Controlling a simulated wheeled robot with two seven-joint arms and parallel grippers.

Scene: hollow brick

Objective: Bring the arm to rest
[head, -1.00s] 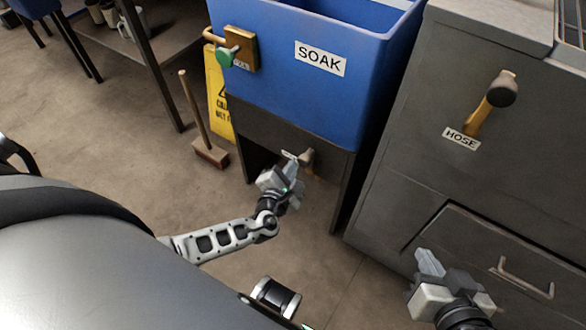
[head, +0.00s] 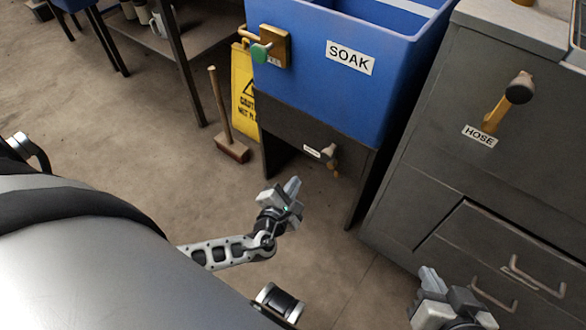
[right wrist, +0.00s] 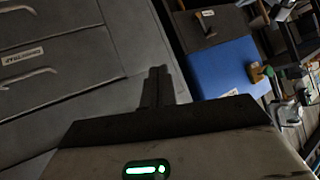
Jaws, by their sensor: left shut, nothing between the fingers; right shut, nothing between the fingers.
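My left gripper (head: 291,187) is shut and empty. In the head view it hangs over the floor in front of the blue tub's dark stand, apart from it. My right gripper (head: 429,274) is shut and empty at the lower right, in front of the grey cabinet's drawers. In the right wrist view its closed fingers (right wrist: 157,86) point up the picture, with nothing between them. My right arm behind the gripper is mostly cut off by the head view's bottom edge.
A blue tub (head: 315,95) labelled SOAK stands on a dark stand with a small tap (head: 329,152). A grey cabinet (head: 440,150) with a HOSE lever (head: 505,105) is at right. A broom (head: 232,148) and yellow sign (head: 242,95) stand left of the tub. Open floor lies at left.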

